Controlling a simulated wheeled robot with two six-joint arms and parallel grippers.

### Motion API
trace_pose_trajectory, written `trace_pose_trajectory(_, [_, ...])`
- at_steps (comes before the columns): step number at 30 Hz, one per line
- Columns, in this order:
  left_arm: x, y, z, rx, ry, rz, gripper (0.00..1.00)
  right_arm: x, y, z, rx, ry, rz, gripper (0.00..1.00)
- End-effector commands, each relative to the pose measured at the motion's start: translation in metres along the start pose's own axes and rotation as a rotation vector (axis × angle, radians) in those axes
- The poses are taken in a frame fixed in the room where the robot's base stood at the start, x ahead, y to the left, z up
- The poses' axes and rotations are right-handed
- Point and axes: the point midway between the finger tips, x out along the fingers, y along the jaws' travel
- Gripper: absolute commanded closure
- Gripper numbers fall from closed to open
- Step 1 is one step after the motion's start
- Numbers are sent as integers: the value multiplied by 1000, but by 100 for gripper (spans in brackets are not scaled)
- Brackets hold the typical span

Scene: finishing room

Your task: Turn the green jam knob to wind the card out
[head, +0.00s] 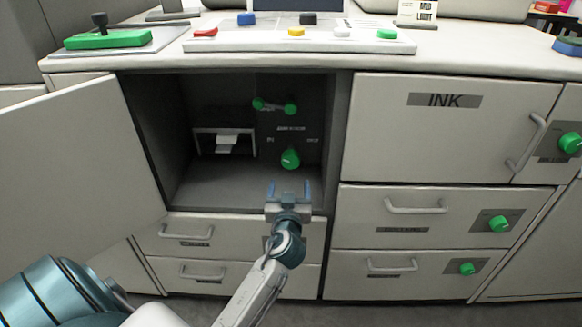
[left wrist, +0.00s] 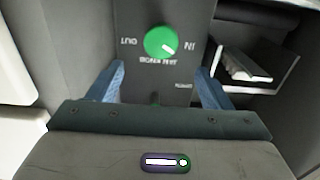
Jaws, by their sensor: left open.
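The green jam knob (head: 290,159) sits on a dark panel at the back right of the open compartment. In the left wrist view the knob (left wrist: 161,42) is round with a pale pointer mark, and lettering surrounds it. The white card (head: 228,143) pokes from a slot frame to the left of the knob in the head view; it also shows in the left wrist view (left wrist: 245,66). My left gripper (head: 288,190) is open and empty at the compartment's mouth, below and in front of the knob, apart from it. My right gripper is not in view.
The compartment door (head: 75,165) stands open on the left. A green lever (head: 274,106) is above the knob inside. Drawers (head: 180,232) lie below, and the INK cabinet (head: 440,135) is to the right. The countertop (head: 460,60) with coloured buttons is above.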

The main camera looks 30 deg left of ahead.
Motion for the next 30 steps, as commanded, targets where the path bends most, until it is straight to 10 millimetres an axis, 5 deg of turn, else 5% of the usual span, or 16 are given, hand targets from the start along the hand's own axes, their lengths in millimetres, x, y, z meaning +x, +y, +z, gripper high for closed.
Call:
trace_pose_trajectory(15, [88, 0, 0, 1, -1, 0, 28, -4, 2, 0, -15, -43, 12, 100])
trace_pose_trajectory(28, [100, -1, 1, 1, -3, -1, 28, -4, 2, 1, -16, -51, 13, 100])
trace_pose_trajectory(30, [100, -1, 1, 1, -3, -1, 38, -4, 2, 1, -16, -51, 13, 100])
